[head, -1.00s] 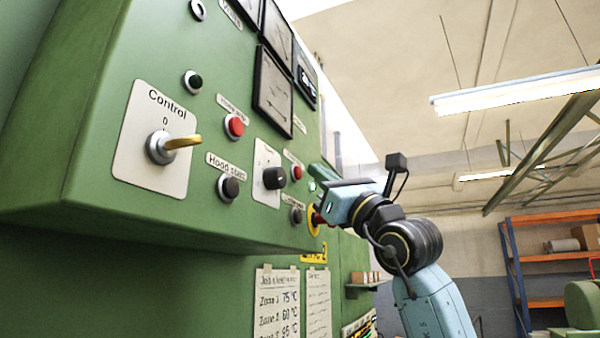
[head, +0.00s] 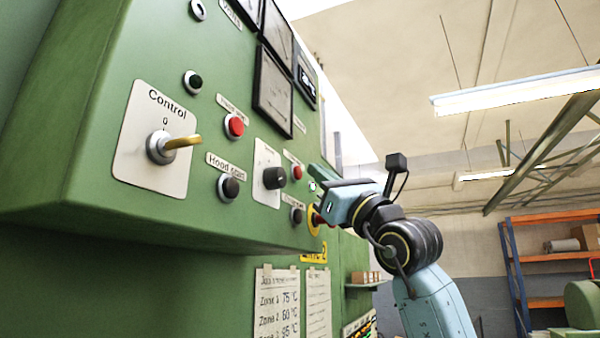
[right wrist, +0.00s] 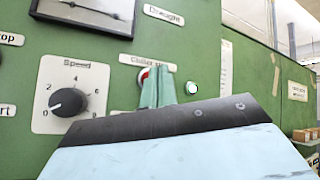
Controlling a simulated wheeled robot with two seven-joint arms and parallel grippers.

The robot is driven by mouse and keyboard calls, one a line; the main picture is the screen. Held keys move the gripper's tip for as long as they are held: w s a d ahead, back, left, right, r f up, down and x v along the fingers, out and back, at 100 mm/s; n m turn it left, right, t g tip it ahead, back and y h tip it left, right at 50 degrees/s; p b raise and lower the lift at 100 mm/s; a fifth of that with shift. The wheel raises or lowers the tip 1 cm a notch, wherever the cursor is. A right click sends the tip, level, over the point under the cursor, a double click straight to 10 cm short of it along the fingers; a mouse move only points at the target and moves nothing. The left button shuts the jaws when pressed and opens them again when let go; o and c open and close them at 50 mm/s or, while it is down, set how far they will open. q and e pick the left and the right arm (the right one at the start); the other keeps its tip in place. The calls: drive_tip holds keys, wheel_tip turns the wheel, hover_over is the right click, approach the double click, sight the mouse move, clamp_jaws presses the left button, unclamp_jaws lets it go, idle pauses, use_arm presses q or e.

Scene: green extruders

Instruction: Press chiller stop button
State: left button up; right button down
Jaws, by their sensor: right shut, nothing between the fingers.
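The chiller stop button is the red button (right wrist: 144,76) under the "Chiller stop" label (right wrist: 147,63) in the right wrist view, partly hidden by my fingers. In the head view, the red button (head: 297,172) sits on the green panel, right of the black speed knob (head: 274,178). My right gripper (right wrist: 158,88) is shut and empty, its green fingers in front of the button's right part. In the head view my right gripper (head: 316,174) is close to the panel, just right of the red button. Whether the fingertips touch the button I cannot tell. My left gripper is not in view.
A lit green button (right wrist: 192,88) is just right of my fingers. A red emergency button on a yellow ring (head: 315,220) sits below my right gripper. Another red button (head: 234,126), the control switch (head: 160,147) and the gauges (head: 272,82) share the panel.

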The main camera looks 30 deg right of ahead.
drive_tip(key=shift+w, duration=0.1)
drive_tip(key=shift+w+a, duration=0.25)
drive_tip(key=shift+a, duration=0.05)
drive_tip(key=shift+w+a, duration=0.2)
drive_tip(key=shift+w, duration=0.1)
idle(1.0)
drive_tip(key=shift+s, duration=0.1)
drive_tip(key=shift+s+d+b, duration=0.35)
drive_tip(key=shift+s+d, duration=0.15)
drive_tip(key=shift+s+d+b, duration=0.9)
drive_tip(key=shift+s+d, duration=0.7)
drive_tip(key=shift+s, duration=0.3)
